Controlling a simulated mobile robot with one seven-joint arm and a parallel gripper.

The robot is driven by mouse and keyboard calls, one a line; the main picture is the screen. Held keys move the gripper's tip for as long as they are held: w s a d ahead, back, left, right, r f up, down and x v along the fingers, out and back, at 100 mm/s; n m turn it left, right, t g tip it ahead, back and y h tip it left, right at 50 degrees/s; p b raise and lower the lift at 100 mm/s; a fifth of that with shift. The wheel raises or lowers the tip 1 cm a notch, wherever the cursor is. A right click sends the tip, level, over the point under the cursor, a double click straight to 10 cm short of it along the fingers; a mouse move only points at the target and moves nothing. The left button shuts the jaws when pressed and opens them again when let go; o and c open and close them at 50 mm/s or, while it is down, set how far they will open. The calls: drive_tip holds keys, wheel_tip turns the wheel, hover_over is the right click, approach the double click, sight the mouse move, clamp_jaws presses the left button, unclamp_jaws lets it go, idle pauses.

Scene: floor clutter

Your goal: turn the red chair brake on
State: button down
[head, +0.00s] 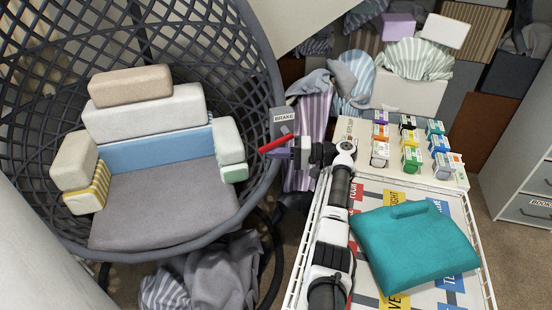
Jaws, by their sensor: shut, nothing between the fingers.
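The chair is a dark grey woven basket seat (262,75) on the left. A grey plate marked BRAKE (284,117) is at its right rim. A red brake lever (275,143) sits just below the plate and slants down to the left. My gripper (274,154) comes in from the right and points left. It is shut and holds nothing. It lies right beneath the lever in the picture; I cannot tell whether they touch.
A grey seat cushion (165,205) and several padded blocks fill the chair. Cloths (210,275) lie below the chair. A drawer cabinet (525,180) is far right.

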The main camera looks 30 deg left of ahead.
drive_tip(key=shift+s+a+r+y, duration=0.1)
drive_tip(key=shift+r+y, duration=0.1)
drive_tip(key=shift+y, duration=0.1)
idle(0.5)
